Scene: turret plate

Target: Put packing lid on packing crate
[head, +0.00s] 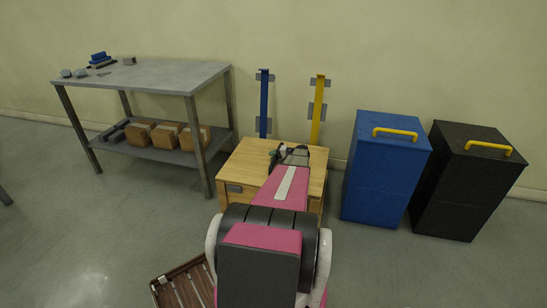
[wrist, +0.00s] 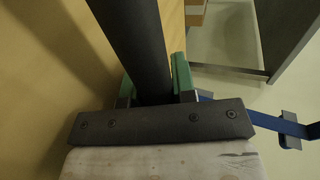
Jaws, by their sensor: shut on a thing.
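A light wooden packing crate (head: 228,200) stands against the wall in the middle of the head view, with a dark grip on its front. A flat light wooden top, which looks like the packing lid (head: 245,155), lies over it; I cannot tell whether it is fully seated. My gripper (head: 283,151) is over this top. In the wrist view its green-tipped fingers (wrist: 157,90) are shut on a thick dark bar (wrist: 137,45), apparently the lid's handle. Wood (wrist: 45,80) fills the left of that view. My arm hides part of the top and crate front.
A grey workbench (head: 150,75) with small boxes (head: 165,135) below stands left. Blue (head: 264,105) and yellow (head: 318,110) posts rise behind the crate. Blue (head: 383,175) and black (head: 462,185) bins with yellow handles stand right. A brown slatted wooden object (head: 180,285) lies front left.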

